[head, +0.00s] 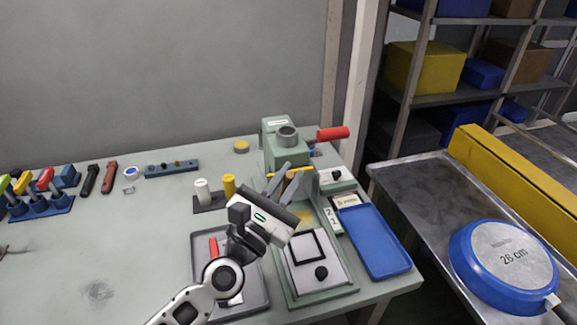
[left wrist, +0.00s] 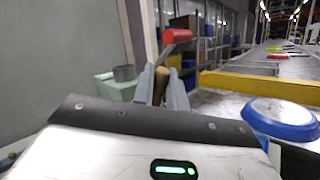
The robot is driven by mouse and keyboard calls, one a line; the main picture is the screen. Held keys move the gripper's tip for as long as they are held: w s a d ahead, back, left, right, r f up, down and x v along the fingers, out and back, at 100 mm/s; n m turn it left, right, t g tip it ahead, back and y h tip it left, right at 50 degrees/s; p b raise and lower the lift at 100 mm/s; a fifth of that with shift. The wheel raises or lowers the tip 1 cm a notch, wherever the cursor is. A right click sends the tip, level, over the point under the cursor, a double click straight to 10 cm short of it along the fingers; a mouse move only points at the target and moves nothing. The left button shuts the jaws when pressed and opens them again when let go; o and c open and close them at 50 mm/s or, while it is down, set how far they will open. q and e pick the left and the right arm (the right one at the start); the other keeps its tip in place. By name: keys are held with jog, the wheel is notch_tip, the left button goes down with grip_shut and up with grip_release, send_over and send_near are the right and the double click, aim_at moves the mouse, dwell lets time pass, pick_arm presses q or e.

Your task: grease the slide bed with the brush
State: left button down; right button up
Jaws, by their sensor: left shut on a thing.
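My left gripper (head: 287,180) is shut on the brush (head: 292,184), of which a brown wooden handle shows between the fingers. In the left wrist view the handle (left wrist: 160,84) also stands between the two grey fingers. The bristles are hidden. The gripper is in front of the green press-like machine (head: 270,148), over its base. The slide bed seems to be the machine's low green base; a yellowish patch (head: 303,217) shows on it beside my gripper. My gripper body hides part of the bed, and I cannot tell whether the brush touches it. My right gripper is out of view.
The machine's red-handled lever (head: 332,133) sticks out right. A framed white plate (head: 316,262) lies at the base's front. A blue tray (head: 376,240) is to the right, a grey tray (head: 256,297) below my gripper. White and yellow bottles (head: 229,185) stand left.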

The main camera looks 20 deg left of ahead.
pick_arm(q)
jog(key=shift+d+r, duration=0.15)
jog(key=shift+r, duration=0.05)
jog(key=shift+f, duration=0.35)
notch_tip(320, 180, down, 8)
jog(key=b, duration=0.6)
jog(key=shift+r, duration=0.15)
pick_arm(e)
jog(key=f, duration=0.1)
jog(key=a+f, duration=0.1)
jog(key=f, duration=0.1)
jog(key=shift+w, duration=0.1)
pick_arm(q)
jog(key=shift+w, duration=0.1)
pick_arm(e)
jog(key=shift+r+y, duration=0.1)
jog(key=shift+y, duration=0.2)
pick_arm(q)
jog(key=shift+b, duration=0.3)
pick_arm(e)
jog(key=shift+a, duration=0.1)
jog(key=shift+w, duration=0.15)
pick_arm(q)
jog(key=shift+f+b, duration=0.8)
jog(key=shift+b, duration=0.05)
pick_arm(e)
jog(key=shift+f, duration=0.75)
